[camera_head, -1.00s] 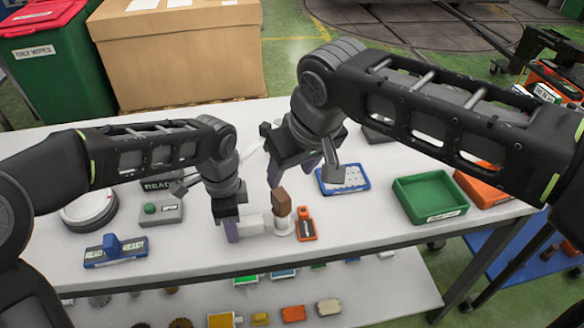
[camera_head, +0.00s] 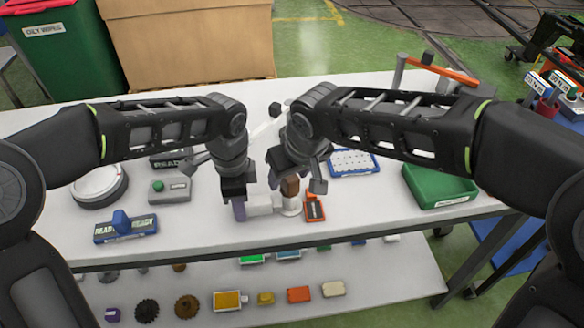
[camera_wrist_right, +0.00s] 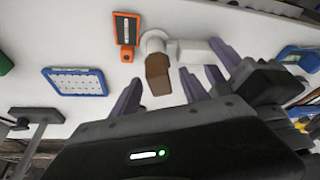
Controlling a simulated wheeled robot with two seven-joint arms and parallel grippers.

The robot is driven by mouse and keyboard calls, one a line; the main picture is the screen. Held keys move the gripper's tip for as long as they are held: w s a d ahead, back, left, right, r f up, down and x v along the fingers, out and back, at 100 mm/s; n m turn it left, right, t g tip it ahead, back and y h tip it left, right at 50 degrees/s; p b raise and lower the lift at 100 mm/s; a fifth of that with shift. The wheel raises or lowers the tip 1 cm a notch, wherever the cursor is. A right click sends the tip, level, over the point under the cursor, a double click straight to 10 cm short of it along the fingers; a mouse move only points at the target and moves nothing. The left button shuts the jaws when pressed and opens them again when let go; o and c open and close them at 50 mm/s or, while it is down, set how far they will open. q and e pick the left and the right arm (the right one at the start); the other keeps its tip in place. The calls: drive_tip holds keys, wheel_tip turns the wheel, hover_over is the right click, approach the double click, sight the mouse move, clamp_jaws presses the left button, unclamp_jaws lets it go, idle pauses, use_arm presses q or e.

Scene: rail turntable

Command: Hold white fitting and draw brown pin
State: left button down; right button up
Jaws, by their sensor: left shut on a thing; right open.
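The white fitting (camera_head: 262,204) lies on the white table, with its round collar at the right end; it also shows in the right wrist view (camera_wrist_right: 192,51). My left gripper (camera_head: 242,208) is shut on the fitting's left end. The brown pin (camera_head: 290,186) stands upright in the collar; it also shows in the right wrist view (camera_wrist_right: 157,76). My right gripper (camera_head: 285,176) is open just above and behind the pin. In the right wrist view the pin's free end is between the tips of my right gripper (camera_wrist_right: 160,80), with a gap on each side.
An orange-and-black device (camera_head: 314,209) lies close to the right of the collar. A blue tray (camera_head: 353,163) and a green bin (camera_head: 438,186) stand further right. A grey box with a green button (camera_head: 170,190) and a blue READY stand (camera_head: 125,229) are at left.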

clamp_jaws()
idle(0.7)
idle(0.6)
